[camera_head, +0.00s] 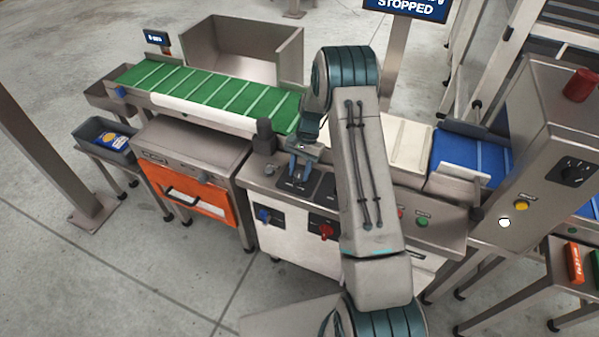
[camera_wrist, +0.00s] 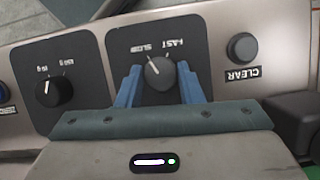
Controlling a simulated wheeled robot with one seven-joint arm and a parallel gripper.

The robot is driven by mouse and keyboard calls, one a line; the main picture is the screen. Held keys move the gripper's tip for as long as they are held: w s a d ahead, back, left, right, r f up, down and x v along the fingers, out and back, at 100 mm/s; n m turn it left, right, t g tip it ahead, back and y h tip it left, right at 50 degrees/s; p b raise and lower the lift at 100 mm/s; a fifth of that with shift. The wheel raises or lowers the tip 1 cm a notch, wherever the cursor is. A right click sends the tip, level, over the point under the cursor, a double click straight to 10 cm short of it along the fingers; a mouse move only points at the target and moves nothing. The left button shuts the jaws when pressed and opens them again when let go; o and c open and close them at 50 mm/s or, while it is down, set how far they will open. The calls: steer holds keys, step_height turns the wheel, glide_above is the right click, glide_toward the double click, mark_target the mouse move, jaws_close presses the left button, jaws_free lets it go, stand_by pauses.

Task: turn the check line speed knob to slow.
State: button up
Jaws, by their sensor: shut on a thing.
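The check line speed knob (camera_wrist: 159,74) is a dark grey round knob on a black plate with SLOW and FAST lettering, upside down in the wrist view. Its white pointer line leans up-left, toward the SLOW lettering. My gripper (camera_wrist: 158,71) has its two blue fingers on either side of the knob, shut on it. In the head view my gripper (camera_head: 298,168) reaches down to the panel top of the machine, and the knob is hidden there.
A second knob (camera_wrist: 54,91) with gram markings sits beside the speed knob, and a grey CLEAR button (camera_wrist: 242,46) on the other side. A dark post (camera_head: 265,137) stands close to my gripper. Red (camera_head: 326,231) and blue (camera_head: 264,215) switches are on the front. A sign (camera_head: 408,6) reads STOPPED.

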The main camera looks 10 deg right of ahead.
steer(key=shift+w+r+n, duration=0.15)
steer(key=shift+w+n, duration=0.05)
steer(key=shift+n, duration=0.4)
steer(key=o, duration=1)
steer(key=shift+c, duration=0.2)
steer(key=b+v, duration=0.1)
steer(key=v, duration=1.2)
steer(key=shift+w+a+r, duration=0.15)
steer(key=shift+r, duration=0.25)
